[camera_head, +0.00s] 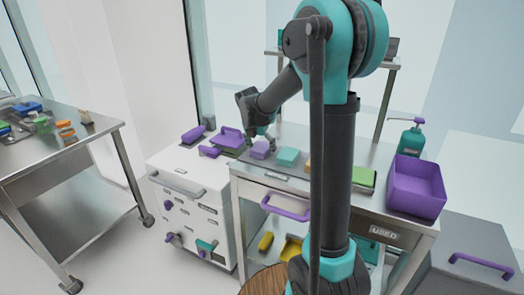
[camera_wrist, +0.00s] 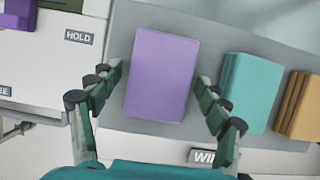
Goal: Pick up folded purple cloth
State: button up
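The folded purple cloth (camera_wrist: 161,73) lies flat on a grey tray or mat (camera_wrist: 147,126) in the wrist view. My gripper (camera_wrist: 160,90) is open above it, with one finger to the left and one to the right of the cloth. I see no contact between the fingers and the cloth. In the head view the purple cloth (camera_head: 261,149) sits on the steel table, just below my gripper (camera_head: 262,134), which is partly hidden there by my arm.
Right of the cloth lie a folded teal cloth (camera_wrist: 245,90) and an orange-brown one (camera_wrist: 298,104). A purple bin (camera_head: 416,188) and teal pump bottle (camera_head: 412,139) stand at the table's right. A white drawer cart (camera_head: 180,190) with purple items adjoins on the left.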

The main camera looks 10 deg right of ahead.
jog(key=c, duration=0.9)
jog(key=shift+r, duration=0.1)
